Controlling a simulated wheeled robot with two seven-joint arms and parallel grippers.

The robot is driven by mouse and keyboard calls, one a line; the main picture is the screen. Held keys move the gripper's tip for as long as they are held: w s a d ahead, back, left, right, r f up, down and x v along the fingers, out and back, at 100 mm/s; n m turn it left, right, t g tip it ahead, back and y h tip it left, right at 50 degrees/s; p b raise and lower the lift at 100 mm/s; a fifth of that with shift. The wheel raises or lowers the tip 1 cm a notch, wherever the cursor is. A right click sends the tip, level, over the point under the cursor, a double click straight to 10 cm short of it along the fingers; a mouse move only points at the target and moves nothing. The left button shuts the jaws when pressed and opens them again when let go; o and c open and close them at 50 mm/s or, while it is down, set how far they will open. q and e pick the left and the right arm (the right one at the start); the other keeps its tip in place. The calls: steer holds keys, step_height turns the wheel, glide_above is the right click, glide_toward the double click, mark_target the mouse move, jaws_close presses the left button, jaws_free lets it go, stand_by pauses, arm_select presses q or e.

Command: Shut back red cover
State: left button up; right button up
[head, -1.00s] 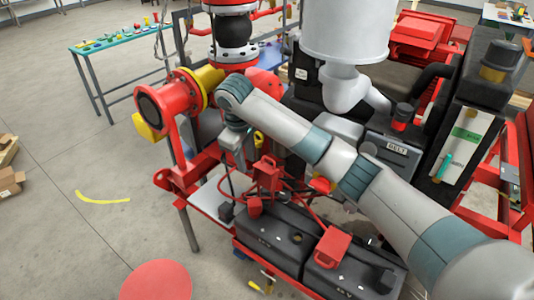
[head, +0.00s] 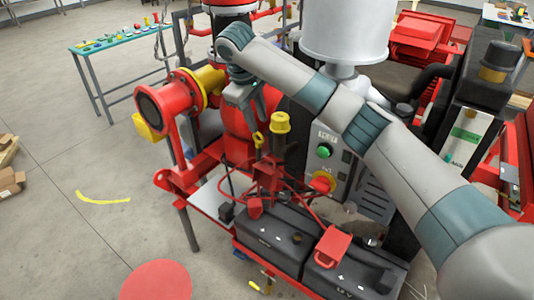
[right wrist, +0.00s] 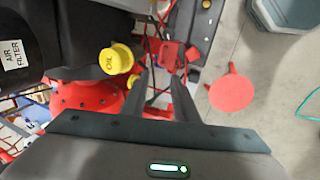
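A red cover (head: 267,178) stands raised at the back end of the black batteries, among red cables. In the right wrist view a red cover (right wrist: 171,52) shows just beyond the fingertips. A second red cover (head: 332,246) sits on the nearer black battery (head: 345,277). My right gripper (head: 250,118) hangs fingers down above and behind the raised cover, apart from it. In the right wrist view its two fingers (right wrist: 160,83) are spread with nothing held between them. My left gripper is not in view.
A yellow oil cap (head: 280,123) stands close beside my right gripper. A control panel (head: 325,165) with a green button and a red-and-yellow knob is to the right. A red flanged pipe (head: 158,112) is to the left. A red round stool top (head: 157,281) is in front.

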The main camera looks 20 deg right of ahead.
steer(key=p, duration=0.6)
glide_above(267, 166)
steer(key=f, duration=1.4)
steer(key=shift+s+a+f, duration=0.2)
steer(key=shift+s+f, duration=0.1)
steer(key=shift+x, duration=0.85)
jaws_close()
